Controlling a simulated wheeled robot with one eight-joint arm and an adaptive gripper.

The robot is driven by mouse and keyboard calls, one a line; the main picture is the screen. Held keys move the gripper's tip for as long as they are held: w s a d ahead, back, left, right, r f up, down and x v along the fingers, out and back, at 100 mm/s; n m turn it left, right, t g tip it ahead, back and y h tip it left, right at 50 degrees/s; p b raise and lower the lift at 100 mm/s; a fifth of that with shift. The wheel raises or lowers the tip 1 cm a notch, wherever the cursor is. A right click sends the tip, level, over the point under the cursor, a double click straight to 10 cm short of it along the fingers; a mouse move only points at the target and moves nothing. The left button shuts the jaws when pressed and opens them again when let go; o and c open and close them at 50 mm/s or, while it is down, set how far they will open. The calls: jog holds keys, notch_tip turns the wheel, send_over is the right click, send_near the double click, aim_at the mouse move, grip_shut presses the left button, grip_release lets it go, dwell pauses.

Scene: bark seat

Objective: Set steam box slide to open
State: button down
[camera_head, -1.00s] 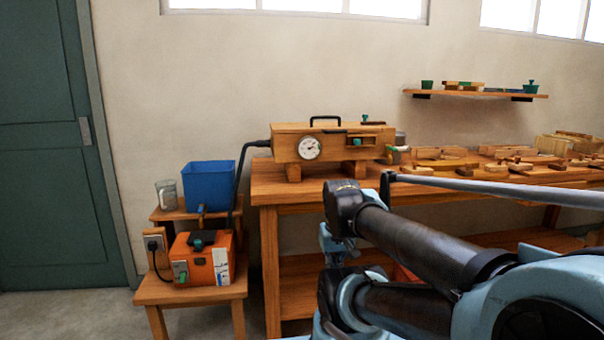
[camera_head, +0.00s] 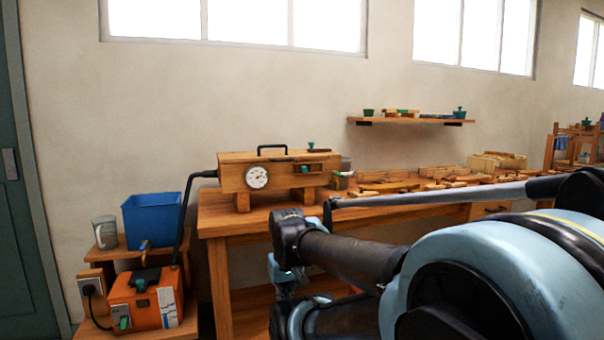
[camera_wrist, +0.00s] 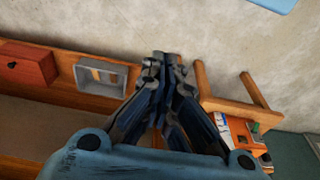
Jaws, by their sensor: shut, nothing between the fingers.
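The steam box (camera_head: 279,173) is a long wooden box on the workbench in the head view. It has a round white dial (camera_head: 257,177) on its front left and a black handle on top. A small slide with a green knob (camera_head: 305,169) sits in an opening at its front right; I cannot tell its exact setting. In the wrist view my gripper (camera_wrist: 162,58) is shut and empty, pointing toward the bench's lower part and the wall. The steam box does not show in the wrist view.
The workbench (camera_head: 226,221) holds several wooden pieces to the right. A blue tank (camera_head: 152,221) and a glass jar (camera_head: 105,232) stand on a stand at left, above an orange unit (camera_head: 146,302). A black hose runs to the box. A wall shelf (camera_head: 411,121) hangs behind.

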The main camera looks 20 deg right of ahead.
dwell(0.4)
jog(key=w+d+r+n+t+h, duration=0.2)
jog(key=w+d+r+h, duration=0.3)
jog(key=w, duration=0.3)
jog(key=w+d+r+n+t+h, duration=0.1)
jog(key=w+d+r+n+h, duration=0.15)
jog(key=w+d+r, duration=0.4)
jog(key=w+a+r+n+t+h, duration=0.2)
jog(key=w+a+r+t+h, duration=0.15)
jog(key=w+r, duration=0.55)
jog(key=w+a+r+n+t+h, duration=0.2)
jog(key=w+a+r+n+t, duration=0.15)
jog(key=w+r, duration=0.55)
jog(key=m, duration=0.1)
send_near(298, 168)
jog(key=w, duration=0.3)
jog(key=shift+w+d+f+t, duration=0.15)
jog(key=shift+w+d+t, duration=0.15)
jog(key=shift+w+t, duration=0.1)
jog(key=shift+d, duration=1.9)
